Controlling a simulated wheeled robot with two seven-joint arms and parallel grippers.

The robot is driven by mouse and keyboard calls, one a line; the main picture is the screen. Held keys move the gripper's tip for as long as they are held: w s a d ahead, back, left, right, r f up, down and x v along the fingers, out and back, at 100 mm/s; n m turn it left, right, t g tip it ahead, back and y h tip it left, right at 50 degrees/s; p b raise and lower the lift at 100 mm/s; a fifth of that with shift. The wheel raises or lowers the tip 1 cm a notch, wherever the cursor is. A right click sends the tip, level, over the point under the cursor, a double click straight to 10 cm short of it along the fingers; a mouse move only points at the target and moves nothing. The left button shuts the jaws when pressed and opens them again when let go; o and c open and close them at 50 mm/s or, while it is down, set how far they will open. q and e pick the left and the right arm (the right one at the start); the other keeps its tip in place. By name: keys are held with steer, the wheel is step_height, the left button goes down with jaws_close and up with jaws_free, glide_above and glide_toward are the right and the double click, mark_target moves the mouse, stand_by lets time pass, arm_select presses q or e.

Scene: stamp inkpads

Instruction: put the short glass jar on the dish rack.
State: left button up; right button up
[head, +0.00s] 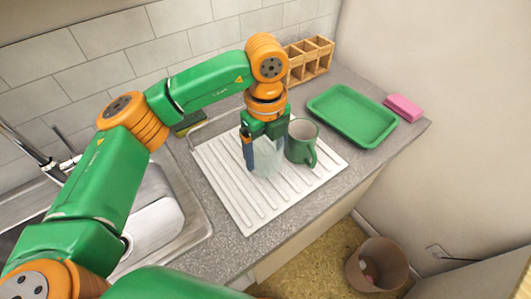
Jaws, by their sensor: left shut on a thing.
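The short glass jar (265,162) is clear and pale. It is between the fingers of my left gripper (265,151), which is shut on it. The gripper points down over the white ribbed dish rack (235,193) on the counter. The jar is at or just above the rack's ribs; I cannot tell whether it touches them. A green mug (301,142) stands on the rack just right of the jar, close to the gripper. The fingers hide part of the jar. My right gripper is not in view.
A green tray (352,115) and a pink sponge (403,108) lie on the counter at right. A wooden compartment box (309,61) stands by the wall. The metal sink (155,225) is left of the rack. A brown bin (377,266) stands on the floor. The rack's front is clear.

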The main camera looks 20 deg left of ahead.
arm_select(q)
steer(key=shift+s+f, duration=0.15)
steer(key=shift+f, duration=1.2)
steer(key=o, duration=1.3)
steer(key=shift+r, duration=0.1)
steer(key=shift+o, duration=0.2)
step_height(320, 180, up, 12)
steer(key=shift+r, duration=0.15)
